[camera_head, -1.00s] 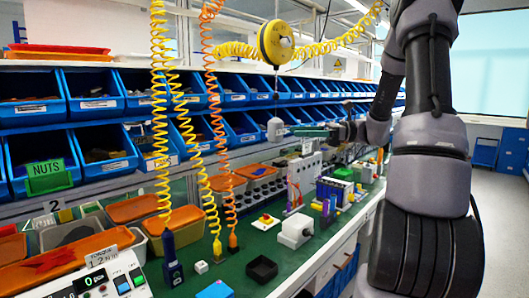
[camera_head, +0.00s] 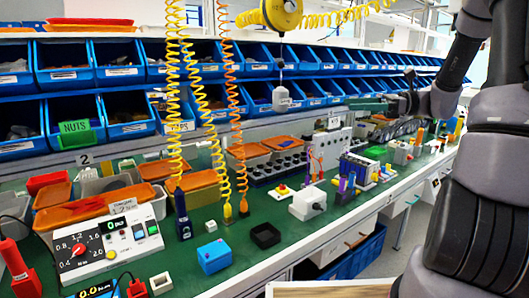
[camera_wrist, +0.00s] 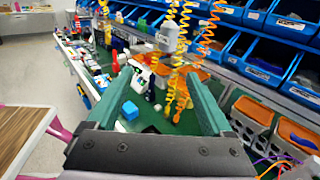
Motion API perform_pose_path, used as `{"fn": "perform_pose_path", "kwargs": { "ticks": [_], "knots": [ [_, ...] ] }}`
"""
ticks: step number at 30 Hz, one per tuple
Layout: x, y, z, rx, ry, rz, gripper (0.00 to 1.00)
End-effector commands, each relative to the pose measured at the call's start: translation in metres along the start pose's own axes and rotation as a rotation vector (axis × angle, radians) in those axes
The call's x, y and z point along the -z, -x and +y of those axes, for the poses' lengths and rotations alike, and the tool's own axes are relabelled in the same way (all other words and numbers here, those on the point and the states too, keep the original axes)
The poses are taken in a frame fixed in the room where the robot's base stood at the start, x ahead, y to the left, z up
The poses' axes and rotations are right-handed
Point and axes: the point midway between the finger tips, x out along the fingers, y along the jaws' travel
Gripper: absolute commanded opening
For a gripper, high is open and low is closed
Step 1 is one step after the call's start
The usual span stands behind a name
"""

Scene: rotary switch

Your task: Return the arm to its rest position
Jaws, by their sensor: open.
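My gripper (camera_head: 368,105) is at the end of my arm, reaching out in front of the blue bins at the right of the head view. In the wrist view its two green fingers (camera_wrist: 162,78) stand wide apart with nothing held between them. A white control box (camera_head: 110,240) marked with torque numbers sits on the green bench at the left of the head view. Its round rotary knob (camera_head: 80,250) has a red centre. My gripper is well apart from this box.
Rows of blue bins (camera_head: 120,120) line the back. Yellow and orange coiled cords (camera_head: 172,90) hang in front. A blue block (camera_head: 214,256) and a black tray (camera_head: 265,235) lie on the bench (camera_head: 245,275). A wooden tabletop (camera_wrist: 20,135) shows in the wrist view. Grey floor is open beside the bench.

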Motion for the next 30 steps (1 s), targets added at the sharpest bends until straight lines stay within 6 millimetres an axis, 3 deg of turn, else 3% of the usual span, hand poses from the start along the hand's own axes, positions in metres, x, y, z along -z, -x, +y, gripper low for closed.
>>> {"fn": "perform_pose_path", "kwargs": {
  "ticks": [8, 17, 23, 30],
  "knots": [
    [-0.002, -0.018, 0.028, -0.078, 0.091, 0.142, 0.85],
    [-0.001, -0.039, 0.08, -0.22, 0.298, 0.415, 0.85],
    [-0.002, -0.04, 0.13, -0.357, 0.588, 0.716, 0.85],
    [-0.013, -0.016, 0.168, -0.464, 1.02, 1.067, 0.85]
  ]
}}
